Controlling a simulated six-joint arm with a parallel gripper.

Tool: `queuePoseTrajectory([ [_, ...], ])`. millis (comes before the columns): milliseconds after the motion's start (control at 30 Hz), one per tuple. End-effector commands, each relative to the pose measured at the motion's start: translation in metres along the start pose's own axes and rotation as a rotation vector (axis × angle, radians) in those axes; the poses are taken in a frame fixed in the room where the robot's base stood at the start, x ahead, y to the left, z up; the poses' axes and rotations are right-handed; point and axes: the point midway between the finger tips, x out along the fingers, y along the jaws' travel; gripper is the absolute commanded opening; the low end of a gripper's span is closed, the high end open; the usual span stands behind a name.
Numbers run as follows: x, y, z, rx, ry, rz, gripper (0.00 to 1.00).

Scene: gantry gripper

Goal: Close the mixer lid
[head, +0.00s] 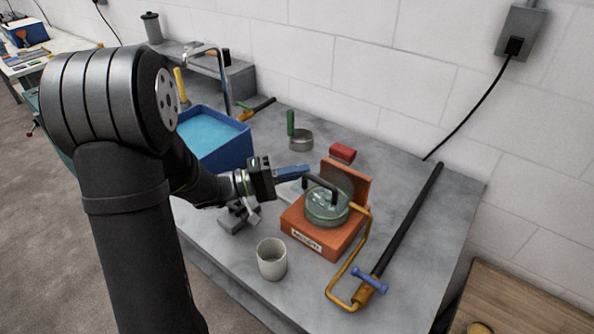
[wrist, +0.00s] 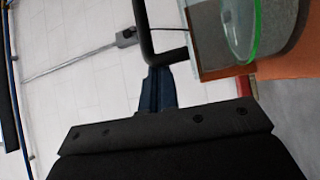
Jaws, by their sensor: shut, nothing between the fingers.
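The mixer has an orange base (head: 318,234) with a label on its front and a clear glass bowl (head: 328,207) on top. An orange-edged lid panel (head: 350,181) stands tilted up at the back of the base. A dark bar handle (head: 324,185) shows above the bowl. In the wrist view the handle (wrist: 150,45) bends in front of my fingertips, and the green-rimmed glass (wrist: 240,35) is at upper right. My gripper (head: 305,170) is shut and empty, its blue fingers at the handle's left end. In the wrist view the fingertips (wrist: 157,75) overlap the handle; contact is unclear.
A grey cup (head: 271,260) stands in front of the mixer. A bent yellow rod (head: 350,262) and a long black bar (head: 410,215) lie at right. A blue bin (head: 215,140), a green-handled pot (head: 300,138) and a red block (head: 342,152) are behind. The right bench edge is fairly clear.

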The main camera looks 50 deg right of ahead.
Motion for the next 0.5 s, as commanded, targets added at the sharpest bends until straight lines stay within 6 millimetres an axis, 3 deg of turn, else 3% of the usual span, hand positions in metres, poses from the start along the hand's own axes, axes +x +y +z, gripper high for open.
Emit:
queuePoseTrajectory([
  [267, 0.001, 0.004, -0.001, 0.001, 0.0, 0.0, 0.0],
  [500, 0.004, 0.04, -0.004, 0.005, 0.0, 0.001, 0.0],
])
